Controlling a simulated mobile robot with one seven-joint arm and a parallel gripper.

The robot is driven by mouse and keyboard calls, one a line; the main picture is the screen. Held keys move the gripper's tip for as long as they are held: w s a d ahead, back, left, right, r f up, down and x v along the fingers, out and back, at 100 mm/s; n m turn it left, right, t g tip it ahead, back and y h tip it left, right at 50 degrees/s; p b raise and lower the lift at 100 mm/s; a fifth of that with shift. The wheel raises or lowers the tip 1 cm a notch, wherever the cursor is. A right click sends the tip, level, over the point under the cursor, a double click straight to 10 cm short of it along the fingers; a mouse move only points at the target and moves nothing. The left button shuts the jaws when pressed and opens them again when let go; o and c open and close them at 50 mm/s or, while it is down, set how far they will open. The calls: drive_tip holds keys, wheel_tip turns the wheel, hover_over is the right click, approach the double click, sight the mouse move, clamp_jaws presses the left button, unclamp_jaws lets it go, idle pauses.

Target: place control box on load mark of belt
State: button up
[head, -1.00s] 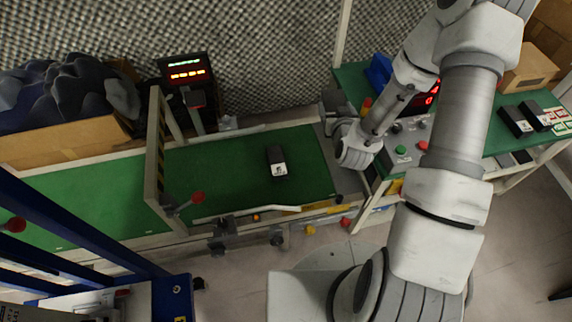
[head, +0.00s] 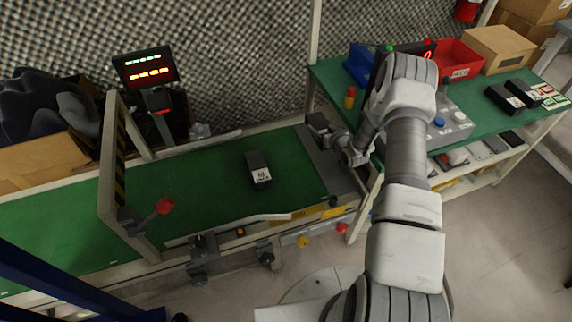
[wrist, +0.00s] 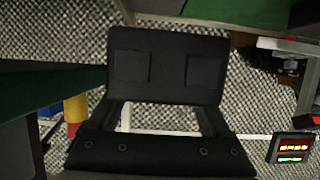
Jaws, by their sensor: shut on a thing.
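My gripper (head: 324,130) is at the right end of the green belt (head: 205,205), by the gap between the belt and the green table. In the wrist view the gripper (wrist: 165,67) is shut on a broad dark thing, which I take for a control box (wrist: 165,88). In the head view what it holds is small and partly hidden by the wrist. Another black control box (head: 257,167) with a white label lies on the belt, apart from my gripper. I cannot make out a load mark.
The green table (head: 330,75) at right holds two black boxes (head: 505,98), a red bin (head: 457,62), a cardboard box (head: 499,48) and a button panel (head: 452,122). A frame (head: 108,170) spans the belt at left. A lit display (head: 146,68) stands behind it.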

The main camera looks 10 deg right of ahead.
drive_tip(key=b, duration=0.2)
hover_over(295, 162)
wheel_tip(295, 162, down, 6)
drive_tip(key=shift+s, duration=0.1)
drive_tip(key=shift+f+b, duration=0.5)
drive_tip(key=shift+f, duration=1.4)
drive_tip(key=shift+f, duration=0.2)
drive_tip(key=o, duration=1.6)
drive_tip(key=shift+c, duration=0.2)
